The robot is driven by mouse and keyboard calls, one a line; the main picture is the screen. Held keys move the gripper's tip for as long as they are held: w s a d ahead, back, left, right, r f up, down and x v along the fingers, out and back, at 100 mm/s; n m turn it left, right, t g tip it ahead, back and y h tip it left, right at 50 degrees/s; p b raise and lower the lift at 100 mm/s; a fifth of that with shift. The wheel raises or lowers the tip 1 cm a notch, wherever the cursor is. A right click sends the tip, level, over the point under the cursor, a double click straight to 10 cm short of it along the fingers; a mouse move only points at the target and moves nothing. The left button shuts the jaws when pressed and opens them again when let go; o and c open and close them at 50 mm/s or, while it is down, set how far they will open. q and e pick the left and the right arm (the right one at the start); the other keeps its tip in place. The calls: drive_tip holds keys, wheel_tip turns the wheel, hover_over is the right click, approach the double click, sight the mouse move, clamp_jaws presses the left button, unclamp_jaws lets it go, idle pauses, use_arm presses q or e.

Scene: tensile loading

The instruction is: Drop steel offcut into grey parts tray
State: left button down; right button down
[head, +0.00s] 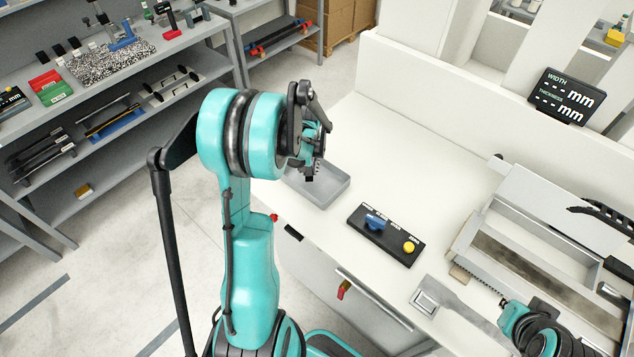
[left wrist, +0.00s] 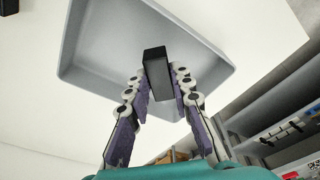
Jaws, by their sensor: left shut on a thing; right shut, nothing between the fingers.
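The grey parts tray (head: 328,197) sits on the white bench, just beyond my left arm. It shows as a shallow, empty-looking tray in the left wrist view (left wrist: 100,45). My left gripper (head: 311,166) is above the tray and pointing down. In the left wrist view (left wrist: 160,85) its fingers are shut on the steel offcut (left wrist: 155,62), a dark rectangular block. The block appears over the tray's interior, and its height above the floor of the tray is hard to judge. My right gripper (head: 598,213) shows partly at the right edge, over the machine, with its dark fingers together.
A black control box (head: 385,235) with a blue switch and yellow button lies right of the tray. A metal machine with a long channel (head: 530,265) fills the bench's right side. A display (head: 567,97) stands at the back. Loaded shelves (head: 110,90) are at left.

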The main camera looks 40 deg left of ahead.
use_arm(q)
drive_tip(key=c, duration=1.3)
unclamp_jaws()
drive_tip(key=shift+o, duration=0.2)
wheel_tip(320, 180, up, 12)
drive_tip(key=s+d, duration=0.1)
drive_tip(key=shift+s, duration=0.2)
drive_tip(key=shift+d, duration=0.1)
